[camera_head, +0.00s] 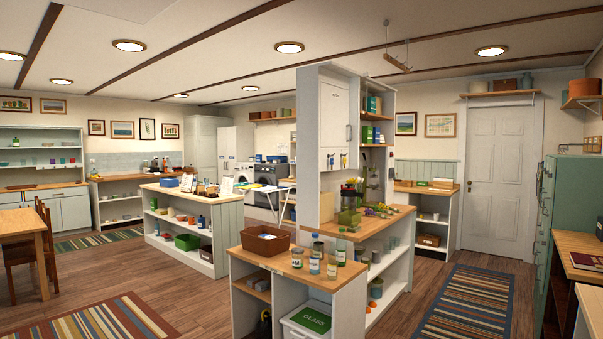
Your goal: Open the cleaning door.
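No door in view carries a label that I can read as cleaning, so I cannot tell which one the task names. A white tall cupboard (236,147) at the back centre has small blue marks and looks shut. A pale cabinet door (334,118) with a handle on its right side is shut on the tall middle unit. A white panelled room door (497,180) at the back right is shut, with a dark knob on its left side. Neither of my grippers is in view.
A low counter (263,246) with jars and a brown bin stands in front, at the centre. A shelved island (190,198) is behind it, to the left. A green cabinet (560,220) stands at the right. Wooden floor (185,272) is clear at left centre; a striped rug (466,304) lies right.

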